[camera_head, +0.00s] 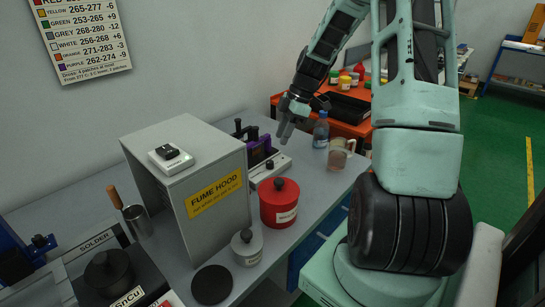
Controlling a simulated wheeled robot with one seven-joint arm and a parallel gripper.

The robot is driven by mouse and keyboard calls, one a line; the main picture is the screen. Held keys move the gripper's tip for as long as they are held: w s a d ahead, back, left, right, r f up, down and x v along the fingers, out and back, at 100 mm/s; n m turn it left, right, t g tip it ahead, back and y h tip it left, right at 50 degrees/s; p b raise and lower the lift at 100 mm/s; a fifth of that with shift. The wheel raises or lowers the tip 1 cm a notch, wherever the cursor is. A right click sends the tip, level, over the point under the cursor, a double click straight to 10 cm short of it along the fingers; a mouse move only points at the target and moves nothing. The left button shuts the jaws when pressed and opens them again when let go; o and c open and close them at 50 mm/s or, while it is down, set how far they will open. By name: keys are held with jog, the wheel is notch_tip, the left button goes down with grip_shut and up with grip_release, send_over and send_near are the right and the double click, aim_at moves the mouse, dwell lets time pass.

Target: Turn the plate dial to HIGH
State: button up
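No dial marked HIGH can be read in the head view. A white unit (258,174) with a small dark knob stands behind the red pot, below my gripper. A small white box (160,162) with a black knob (168,151) sits on top of the grey fume hood (212,225). A dark round pot (108,272) stands at the lower left beside a SOLDER label; any dial there is not visible. My gripper (285,132) hangs in the air above the bench, pointing down, apart from these things. Its finger gap is too small to make out.
A red lidded pot (279,208), a grey lidded pot (247,250) and a black disc (211,285) stand right of the hood. A blue bottle (321,133) and a glass mug (339,156) stand farther back. A metal cup (138,221) stands left of the hood.

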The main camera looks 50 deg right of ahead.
aim_at(271, 161)
jog(key=x, duration=0.8)
jog(key=shift+a+f+p, duration=0.15)
jog(key=shift+f+p, duration=0.15)
jog(key=shift+f, duration=0.05)
grip_shut()
